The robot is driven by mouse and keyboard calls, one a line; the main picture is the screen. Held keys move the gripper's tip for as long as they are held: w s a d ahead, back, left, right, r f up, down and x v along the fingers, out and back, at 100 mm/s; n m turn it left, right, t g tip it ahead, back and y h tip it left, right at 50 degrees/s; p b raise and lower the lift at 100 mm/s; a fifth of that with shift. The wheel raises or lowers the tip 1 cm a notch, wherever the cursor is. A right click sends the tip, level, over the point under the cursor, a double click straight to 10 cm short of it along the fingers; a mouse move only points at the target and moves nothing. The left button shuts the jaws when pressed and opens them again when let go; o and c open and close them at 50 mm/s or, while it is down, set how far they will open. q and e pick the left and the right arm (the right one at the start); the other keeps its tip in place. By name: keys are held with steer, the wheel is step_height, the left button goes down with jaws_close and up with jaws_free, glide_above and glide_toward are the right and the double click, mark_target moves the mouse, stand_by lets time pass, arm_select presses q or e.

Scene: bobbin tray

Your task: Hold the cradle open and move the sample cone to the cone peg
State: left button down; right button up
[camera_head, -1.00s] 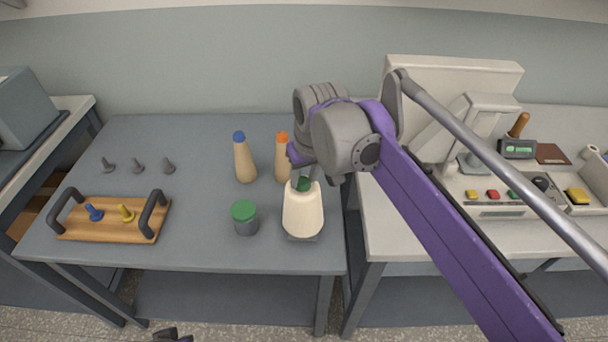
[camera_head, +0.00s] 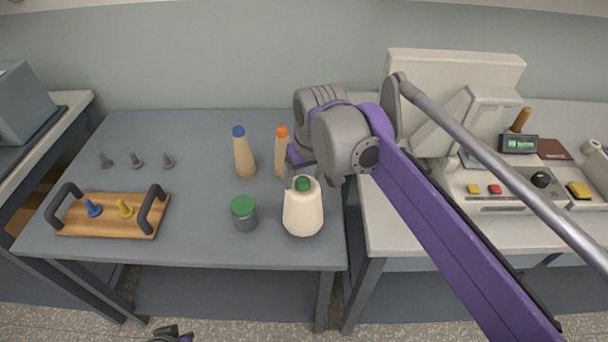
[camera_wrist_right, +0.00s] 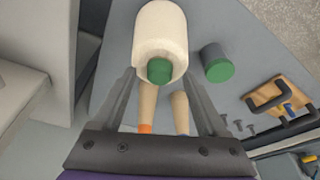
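The sample cone (camera_head: 303,212), cream with a green tip, is upright or slightly tilted at the table's right front. My right gripper (camera_head: 304,178) is at its upper end. In the right wrist view the cone (camera_wrist_right: 160,28) sits between the fingertips, which appear to touch its sides. Contact between its base and the table cannot be told. My left gripper (camera_head: 170,335) barely shows at the bottom edge; its fingers cannot be judged. A wooden-handled lever (camera_head: 521,120) stands on the pale machine (camera_head: 450,190) at right, partly behind my right arm. I cannot clearly identify the cradle or cone peg.
A green-lidded jar (camera_head: 243,213) stands left of the cone. A blue-tipped cone (camera_head: 244,156) and an orange-tipped cone (camera_head: 281,158) stand behind. A wooden tray (camera_head: 100,228) with handles and bobbins is at left, with small grey pegs (camera_head: 137,161) behind it.

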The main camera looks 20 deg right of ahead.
steer(key=p+v, duration=0.1)
steer(key=v, duration=1)
steer(key=shift+p, duration=0.3)
steer(key=shift+f, duration=0.15)
